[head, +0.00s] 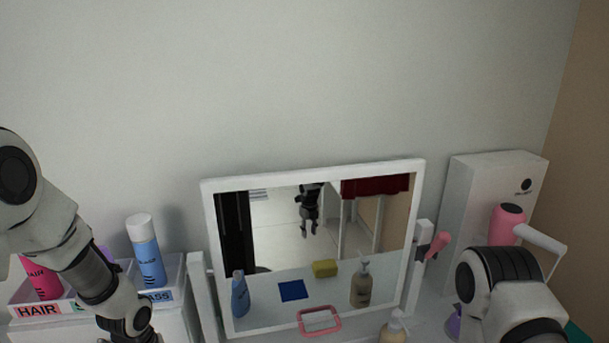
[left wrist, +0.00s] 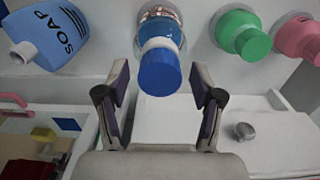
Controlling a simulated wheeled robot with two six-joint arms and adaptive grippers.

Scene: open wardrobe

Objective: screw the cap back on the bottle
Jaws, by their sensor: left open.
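In the left wrist view, a bottle with a white collar (left wrist: 158,45) and a blue cap (left wrist: 159,73) at its near end stands ahead of my left gripper (left wrist: 160,88). The gripper is open, with one finger on each side of the cap and gaps between. I cannot tell whether the cap is tight. A blue bottle marked SOAP (left wrist: 57,32) lies tilted in the picture at upper left, its white neck (left wrist: 22,52) showing. In the head view, the left gripper is hidden below the lower edge. My right gripper is out of view.
Green (left wrist: 243,37) and pink (left wrist: 300,38) bottles stand close to the right of the capped bottle. A round grey piece (left wrist: 244,131) sits on the white surface. A white-framed mirror (head: 208,240) stands centrally. A white box (head: 485,190) and pink dryer (head: 508,222) are at right.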

